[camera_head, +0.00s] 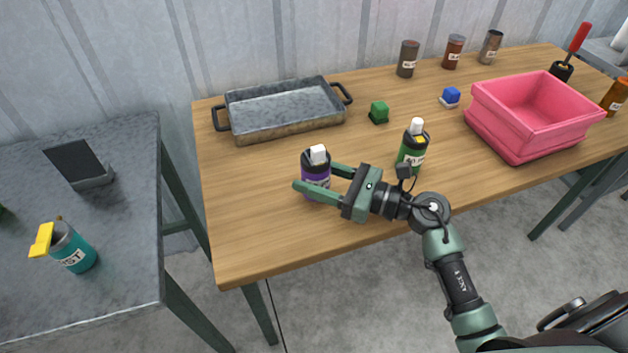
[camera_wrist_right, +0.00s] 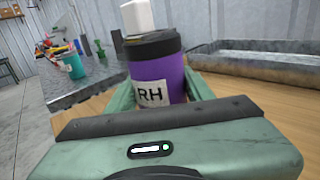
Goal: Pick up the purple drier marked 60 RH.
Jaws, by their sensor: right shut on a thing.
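The purple drier (camera_head: 316,174) stands upright near the left front of the wooden table, with a black collar and a white cap. In the right wrist view the drier (camera_wrist_right: 158,80) shows a white label reading RH; the rest of the label is hidden. My right gripper (camera_head: 322,180) comes in from the right and is shut on the drier, one finger on each side of its body. In the wrist view its green fingers (camera_wrist_right: 160,95) flank the drier. It appears to be still at table height. My left gripper is not in view.
A green bottle (camera_head: 412,149) with a white cap stands close behind my right wrist. A metal tray (camera_head: 283,131), a green block (camera_head: 379,112), a blue block (camera_head: 451,97) and a pink bin (camera_head: 532,142) are on the table (camera_head: 262,245). A teal can (camera_head: 73,248) stands on the grey table.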

